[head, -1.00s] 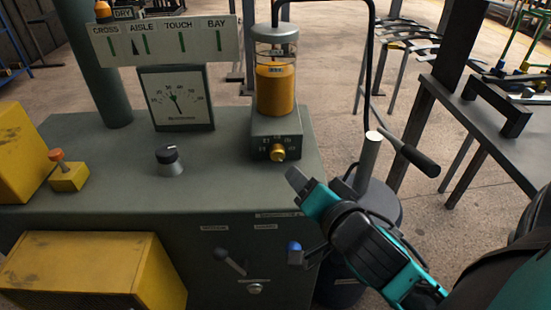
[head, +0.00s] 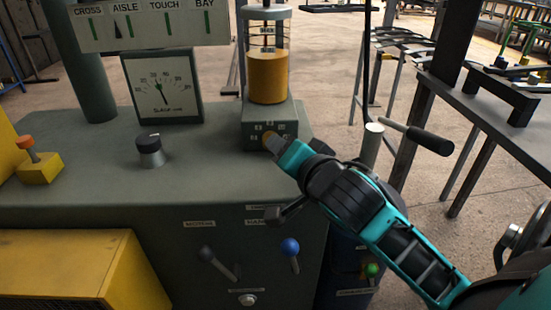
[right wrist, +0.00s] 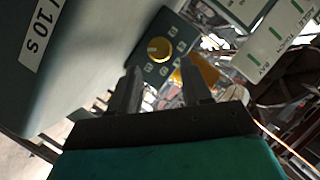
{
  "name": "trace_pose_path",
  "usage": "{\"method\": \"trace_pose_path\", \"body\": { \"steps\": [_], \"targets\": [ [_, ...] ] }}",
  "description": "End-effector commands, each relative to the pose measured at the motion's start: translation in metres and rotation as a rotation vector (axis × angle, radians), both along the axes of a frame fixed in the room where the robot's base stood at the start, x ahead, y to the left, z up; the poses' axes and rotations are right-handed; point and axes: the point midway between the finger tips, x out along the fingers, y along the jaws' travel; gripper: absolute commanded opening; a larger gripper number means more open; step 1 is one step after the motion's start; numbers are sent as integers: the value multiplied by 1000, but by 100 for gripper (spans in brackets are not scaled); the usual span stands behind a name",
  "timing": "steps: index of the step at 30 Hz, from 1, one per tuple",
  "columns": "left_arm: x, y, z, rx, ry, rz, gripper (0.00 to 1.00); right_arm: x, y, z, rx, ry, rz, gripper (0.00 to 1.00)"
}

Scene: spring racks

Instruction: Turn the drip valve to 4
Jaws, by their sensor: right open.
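The drip valve is a small round brass-yellow knob (head: 268,138) on the front of the grey base block under the oil reservoir (head: 267,77). Small number marks sit around it, too small to read surely. In the right wrist view the knob (right wrist: 159,49) shows ahead of the fingers, towards the left one. My right gripper (head: 277,146) is at the knob in the head view and partly covers it. In the right wrist view its fingers (right wrist: 160,80) are apart with nothing between them. Contact with the knob cannot be told. My left gripper is out of view.
A dial gauge (head: 162,86) and a black-topped knob (head: 149,150) stand left on the grey cabinet (head: 90,150). A signboard (head: 150,27) hangs above. Blue (head: 290,247) and black levers are on the cabinet front. A pump handle (head: 430,140) stands to the right.

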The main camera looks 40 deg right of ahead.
Motion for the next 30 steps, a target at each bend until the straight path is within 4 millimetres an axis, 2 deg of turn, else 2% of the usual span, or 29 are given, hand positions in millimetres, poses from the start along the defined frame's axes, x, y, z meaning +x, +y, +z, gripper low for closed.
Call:
{"method": "trace_pose_path", "body": {
  "steps": [1,2,3,6,12,23,30],
  "targets": [
    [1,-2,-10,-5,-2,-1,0,4,-1,-6,-4,-4,0,48],
    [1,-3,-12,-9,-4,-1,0,6,-2,-6,-5,-4,0,48],
    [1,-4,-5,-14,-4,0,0,14,-4,-5,-5,0,0,48],
    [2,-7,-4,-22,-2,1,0,30,-8,-8,-5,-1,-1,48],
    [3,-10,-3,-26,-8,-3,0,48,-11,-14,-2,1,-1,48],
    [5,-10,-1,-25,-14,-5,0,53,-12,-15,-1,0,0,48],
    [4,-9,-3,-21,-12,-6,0,52,-12,-15,-1,1,0,26]
  ]
}}
